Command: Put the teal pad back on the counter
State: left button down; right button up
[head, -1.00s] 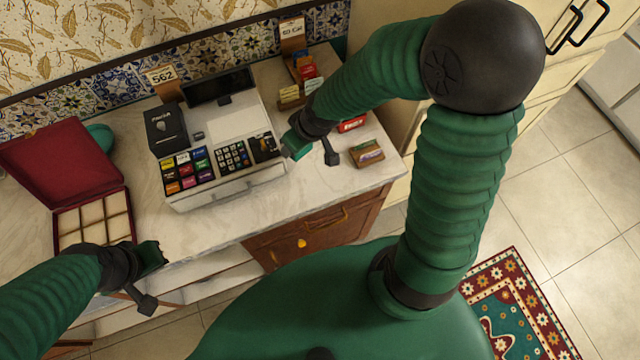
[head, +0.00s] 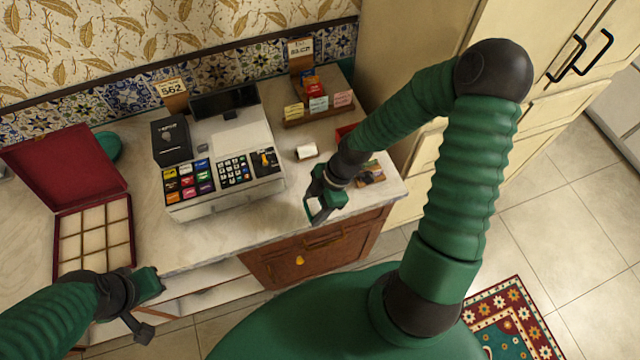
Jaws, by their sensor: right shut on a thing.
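My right gripper (head: 322,205) is held above the front edge of the counter (head: 222,228), right of the cash register. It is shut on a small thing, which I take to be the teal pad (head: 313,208). Only a pale face with a dark green-teal edge shows, and the fingers hide much of it. My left gripper (head: 150,284) hangs at the counter's front edge near the red box, and its finger gap is not clear.
The cash register (head: 225,165) stands mid-counter. A small white block (head: 306,152) lies right of it. A rack of coloured cards (head: 318,112) stands behind. A small box (head: 371,173) sits near the right end. An open red box (head: 95,235) with empty compartments is at left.

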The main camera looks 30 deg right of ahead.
jog(key=w+d, duration=0.4)
jog(key=w+d+p, duration=0.1)
jog(key=w+d, duration=0.1)
jog(key=shift+w+d+f, duration=0.2)
jog(key=shift+w+f, duration=0.05)
jog(key=shift+f, duration=0.15)
jog(key=shift+w+f, duration=0.1)
jog(key=shift+f, duration=0.25)
notch_tip(320, 180, down, 2)
jog(key=shift+f+p, duration=0.25)
jog(key=shift+p, duration=0.25)
jog(key=shift+f, duration=0.2)
jog(key=o, duration=1.5)
jog(key=shift+c, duration=0.2)
jog(key=shift+r, duration=0.1)
